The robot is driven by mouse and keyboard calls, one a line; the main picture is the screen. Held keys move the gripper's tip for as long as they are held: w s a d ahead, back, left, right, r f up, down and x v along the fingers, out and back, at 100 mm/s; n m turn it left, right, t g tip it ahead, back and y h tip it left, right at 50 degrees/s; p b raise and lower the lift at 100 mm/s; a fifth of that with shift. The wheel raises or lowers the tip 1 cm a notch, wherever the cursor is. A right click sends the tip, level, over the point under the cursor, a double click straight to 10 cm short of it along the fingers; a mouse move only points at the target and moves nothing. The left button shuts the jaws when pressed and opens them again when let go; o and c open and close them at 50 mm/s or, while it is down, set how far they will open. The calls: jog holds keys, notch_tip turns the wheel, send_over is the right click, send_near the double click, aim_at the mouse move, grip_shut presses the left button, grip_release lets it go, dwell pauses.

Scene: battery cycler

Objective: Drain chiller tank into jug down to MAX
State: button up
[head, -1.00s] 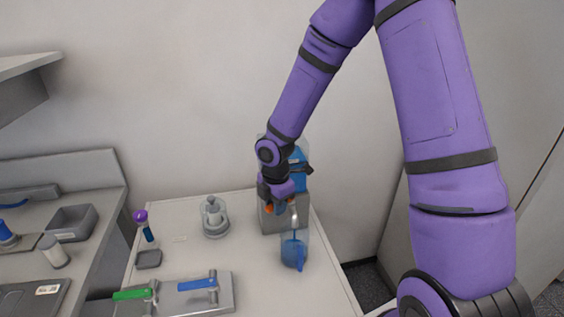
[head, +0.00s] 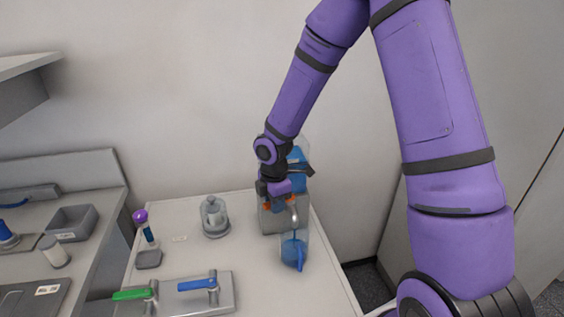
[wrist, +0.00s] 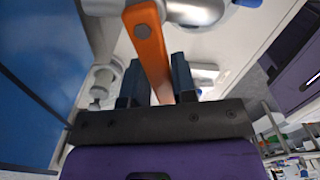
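The chiller tank (head: 297,175), a clear box with blue liquid, stands at the back right of the white bench on a grey base. A metal drain spout (head: 294,213) comes off its front. The clear jug (head: 291,248) with a blue handle (head: 300,262) stands below the spout and holds some blue liquid. My gripper (head: 277,198) is at the front of the tank. In the wrist view the orange valve lever (wrist: 150,50) runs between my fingers (wrist: 160,80), which appear shut on it. The MAX mark is too small to read.
A grey stand with a clear cover (head: 214,217) and a plate with green and blue handles (head: 190,295) are on the bench. Bench space left of the jug is clear.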

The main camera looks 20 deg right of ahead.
jog(key=w+m, duration=0.1)
jog(key=m, duration=0.2)
jog(key=shift+w, duration=0.5)
jog(key=shift+o, duration=1.2)
notch_tip(320, 180, up, 8)
jog(key=shift+w, duration=0.2)
